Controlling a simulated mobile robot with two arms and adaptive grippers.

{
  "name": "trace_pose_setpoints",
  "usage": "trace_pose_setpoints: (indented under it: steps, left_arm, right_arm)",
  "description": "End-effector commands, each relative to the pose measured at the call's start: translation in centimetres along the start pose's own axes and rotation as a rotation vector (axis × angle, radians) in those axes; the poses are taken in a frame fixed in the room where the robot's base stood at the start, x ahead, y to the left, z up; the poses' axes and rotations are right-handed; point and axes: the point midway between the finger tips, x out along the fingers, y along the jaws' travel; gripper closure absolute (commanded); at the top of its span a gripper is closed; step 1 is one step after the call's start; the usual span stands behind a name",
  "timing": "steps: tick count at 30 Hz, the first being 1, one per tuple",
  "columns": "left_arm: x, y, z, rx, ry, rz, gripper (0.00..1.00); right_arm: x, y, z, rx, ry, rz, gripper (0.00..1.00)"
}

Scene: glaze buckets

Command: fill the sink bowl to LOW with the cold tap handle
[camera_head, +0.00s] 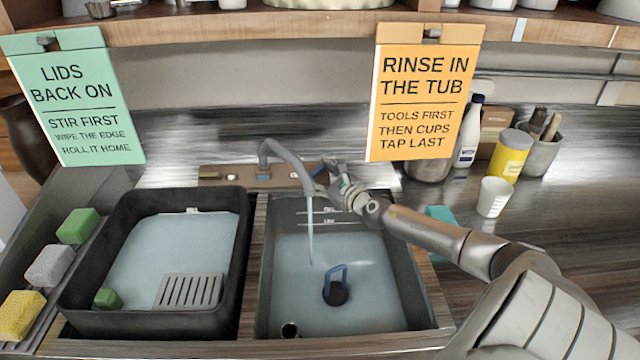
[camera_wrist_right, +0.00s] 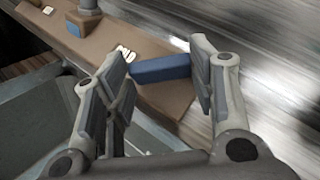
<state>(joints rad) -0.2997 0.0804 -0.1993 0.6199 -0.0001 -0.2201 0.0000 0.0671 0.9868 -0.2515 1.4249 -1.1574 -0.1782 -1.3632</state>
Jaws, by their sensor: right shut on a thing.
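The sink bowl (camera_head: 408,285) holds water (camera_head: 375,265), and a stream (camera_head: 310,230) falls into it from the grey spout (camera_head: 285,155). FULL and LOW marks (camera_head: 329,221) show on its back wall; the water surface looks slightly below the LOW line. A plug with a blue loop (camera_head: 336,285) stands in the bowl. My right gripper (camera_head: 328,180) is at the tap's right side. In the right wrist view, the blue cold tap handle (camera_wrist_right: 160,69) lies between its fingers, and the gripper is shut on it. My left gripper is out of view.
A black tub (camera_head: 243,270) with water, a grey rack and a green sponge is on the left. Several sponges (camera_head: 50,265) lie beside it. Two signs hang above.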

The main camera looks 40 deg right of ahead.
Motion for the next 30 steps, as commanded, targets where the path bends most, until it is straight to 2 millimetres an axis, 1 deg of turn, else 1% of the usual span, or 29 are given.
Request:
trace_pose_setpoints:
  steps: [1, 6, 9, 15, 26, 27, 30]
  left_arm:
    - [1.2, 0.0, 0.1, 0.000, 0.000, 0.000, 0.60]
    - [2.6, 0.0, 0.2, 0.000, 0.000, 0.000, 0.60]
    - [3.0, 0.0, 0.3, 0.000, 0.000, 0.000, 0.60]
    - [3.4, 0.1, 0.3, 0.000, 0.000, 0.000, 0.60]
    - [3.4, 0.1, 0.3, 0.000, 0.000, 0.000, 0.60]
    - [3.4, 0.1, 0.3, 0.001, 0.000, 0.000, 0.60]
    - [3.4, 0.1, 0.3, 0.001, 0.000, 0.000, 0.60]
  right_arm:
    - [0.1, 0.1, -0.5, -0.023, -0.001, 0.023, 0.72]
    - [0.1, -0.1, -0.4, -0.065, 0.000, 0.086, 0.72]
    - [0.0, -0.1, -0.3, -0.080, 0.000, 0.109, 0.72]
    - [0.0, -0.2, -0.1, -0.096, 0.000, 0.132, 0.72]
    - [0.0, -0.3, 0.0, -0.097, 0.000, 0.135, 0.72]
    - [0.0, -0.3, 0.0, -0.097, 0.000, 0.134, 0.46]
    - [0.0, -0.3, 0.0, -0.097, 0.000, 0.134, 0.33]
